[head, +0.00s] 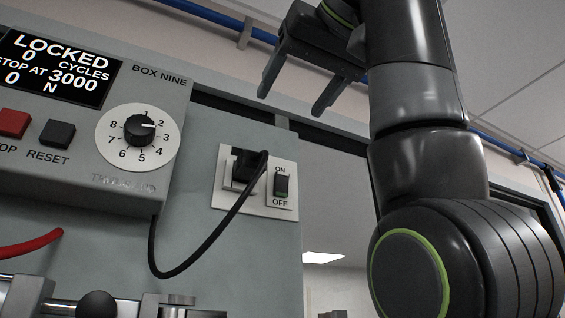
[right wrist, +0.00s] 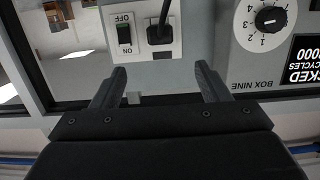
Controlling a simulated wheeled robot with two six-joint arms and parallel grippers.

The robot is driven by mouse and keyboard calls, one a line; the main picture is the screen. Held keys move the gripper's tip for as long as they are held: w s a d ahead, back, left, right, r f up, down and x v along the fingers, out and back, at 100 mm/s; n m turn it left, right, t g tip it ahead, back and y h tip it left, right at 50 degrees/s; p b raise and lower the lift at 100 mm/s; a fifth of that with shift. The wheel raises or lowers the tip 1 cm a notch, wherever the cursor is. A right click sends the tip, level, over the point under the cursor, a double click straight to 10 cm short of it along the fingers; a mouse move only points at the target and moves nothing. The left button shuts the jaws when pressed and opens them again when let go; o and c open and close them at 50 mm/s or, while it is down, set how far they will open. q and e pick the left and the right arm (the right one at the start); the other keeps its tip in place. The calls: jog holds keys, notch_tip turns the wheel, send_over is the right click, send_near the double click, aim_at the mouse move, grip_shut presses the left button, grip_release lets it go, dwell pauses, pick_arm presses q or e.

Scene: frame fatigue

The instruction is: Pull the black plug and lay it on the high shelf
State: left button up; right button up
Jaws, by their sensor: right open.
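The black plug (head: 246,165) sits in a pale socket plate (head: 228,201) on the grey panel, and its black cord loops down to the left. The plug also shows in the right wrist view (right wrist: 159,34), upside down, beyond my fingertips. My right gripper (head: 292,102) is open and empty, above the plug and slightly right of it, apart from it. In the right wrist view its fingers (right wrist: 161,71) stand wide apart with nothing between them but background. I cannot clearly make out a high shelf. My left gripper is not in view.
An ON/OFF switch (head: 282,186) is right beside the plug. A control box (head: 170,88) with a dial (head: 138,129), display and buttons juts out at left. Metal fittings (head: 165,301) lie low at left. A blue pipe (head: 215,14) runs along the top.

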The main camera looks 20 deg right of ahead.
aim_at(256, 156)
jog(key=w+p, duration=0.3)
jog(key=w, duration=0.2)
jog(key=w+f+p, duration=0.1)
jog(key=w+p, duration=0.2)
jog(key=w, duration=0.2)
jog(key=w+f+p, duration=0.1)
jog(key=w+p, duration=0.2)
jog(key=w, duration=0.3)
jog(key=shift+a+f+p, duration=0.1)
jog(key=shift+a+p, duration=0.2)
jog(key=shift+w+f, duration=0.15)
jog(key=shift+w, duration=0.35)
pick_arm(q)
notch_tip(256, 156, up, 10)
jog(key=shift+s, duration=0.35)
pick_arm(e)
jog(key=c, duration=1.2)
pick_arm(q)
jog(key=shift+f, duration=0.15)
pick_arm(e)
jog(key=shift+o, duration=0.2)
jog(key=shift+s, duration=0.1)
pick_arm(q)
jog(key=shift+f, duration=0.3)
pick_arm(e)
jog(key=shift+s+f, duration=0.15)
jog(key=shift+s, duration=0.05)
